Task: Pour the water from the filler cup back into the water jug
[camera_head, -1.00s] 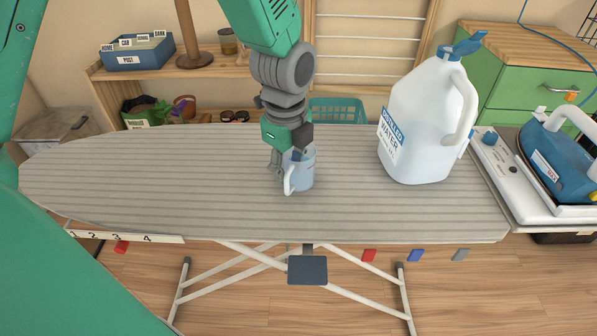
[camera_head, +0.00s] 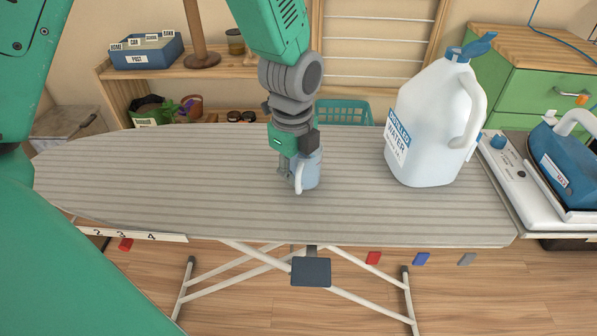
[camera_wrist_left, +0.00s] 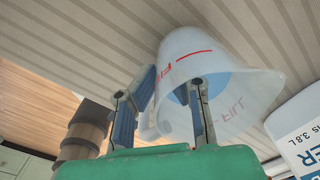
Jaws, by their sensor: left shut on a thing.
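The filler cup (camera_head: 311,170) is a translucent pale blue cup with a white handle, at the middle of the ironing board. My left gripper (camera_head: 297,172) comes down from above and is shut on it at its handle side. In the left wrist view the cup (camera_wrist_left: 235,95) shows a red line, red lettering and blue at its far end; one finger of my gripper (camera_wrist_left: 160,105) overlaps it. I cannot tell whether the cup touches the board. The white water jug (camera_head: 430,125) stands upright to the right, apart from the cup, with a blue cap. My right gripper is not in view.
The striped ironing board (camera_head: 180,185) is clear left of the cup and between cup and jug. A blue iron (camera_head: 568,165) on its white base (camera_head: 510,175) is right of the jug. A teal basket (camera_head: 343,112) and shelf stand behind; a green drawer cabinet (camera_head: 540,90) is back right.

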